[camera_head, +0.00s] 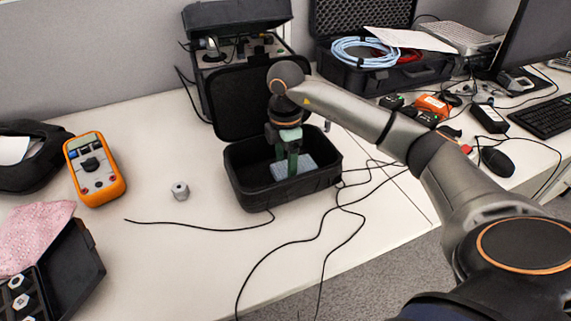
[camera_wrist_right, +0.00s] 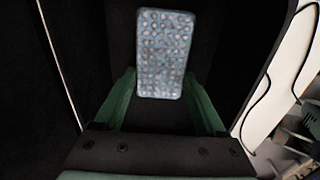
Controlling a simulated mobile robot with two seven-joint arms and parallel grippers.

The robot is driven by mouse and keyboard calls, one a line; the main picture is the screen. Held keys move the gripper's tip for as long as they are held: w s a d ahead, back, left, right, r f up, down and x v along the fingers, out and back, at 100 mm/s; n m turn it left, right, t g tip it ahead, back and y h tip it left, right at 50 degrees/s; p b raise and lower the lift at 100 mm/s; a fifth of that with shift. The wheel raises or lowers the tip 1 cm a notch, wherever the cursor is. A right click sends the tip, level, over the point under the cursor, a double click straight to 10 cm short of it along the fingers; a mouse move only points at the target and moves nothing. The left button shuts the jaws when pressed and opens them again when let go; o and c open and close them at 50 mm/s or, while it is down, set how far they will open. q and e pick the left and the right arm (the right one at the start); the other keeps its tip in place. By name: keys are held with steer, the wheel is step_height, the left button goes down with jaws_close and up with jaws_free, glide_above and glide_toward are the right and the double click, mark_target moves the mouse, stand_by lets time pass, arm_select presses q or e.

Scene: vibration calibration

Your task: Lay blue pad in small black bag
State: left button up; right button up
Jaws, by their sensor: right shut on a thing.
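The small black bag (camera_head: 235,178) stands open on the table, its lid tilted up at the back. My right gripper (camera_head: 287,172) points down inside the bag, low near its floor. It is shut on the blue pad (camera_head: 306,166), a light blue textured rectangle. In the right wrist view, the pad (camera_wrist_right: 163,52) sits between the green fingertips (camera_wrist_right: 160,78) with the dark bag interior around it. I cannot tell whether the pad touches the bag's floor. My left gripper is not in view.
An orange multimeter (camera_head: 94,168) and a small metal cylinder (camera_head: 180,191) lie left of the bag. A thin black cable (camera_head: 215,229) runs in front. Another case (camera_head: 400,76) with blue cable stands behind right.

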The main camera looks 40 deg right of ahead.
mark_target(285, 169)
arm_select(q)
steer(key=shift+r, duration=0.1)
arm_select(e)
steer(key=shift+f, duration=0.15)
steer(key=o, duration=1.2)
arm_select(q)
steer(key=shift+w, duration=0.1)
arm_select(e)
steer(key=shift+o, duration=0.2)
steer(key=shift+r, duration=0.25)
step_height(285, 169, up, 6)
steer(key=shift+f+p, duration=0.25)
steer(key=shift+p, duration=0.45)
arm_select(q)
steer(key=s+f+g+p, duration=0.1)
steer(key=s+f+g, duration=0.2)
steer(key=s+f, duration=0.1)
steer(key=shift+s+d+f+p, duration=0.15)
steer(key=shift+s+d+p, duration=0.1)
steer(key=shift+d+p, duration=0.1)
arm_select(e)
step_height(285, 169, up, 6)
steer(key=shift+r, duration=0.2)
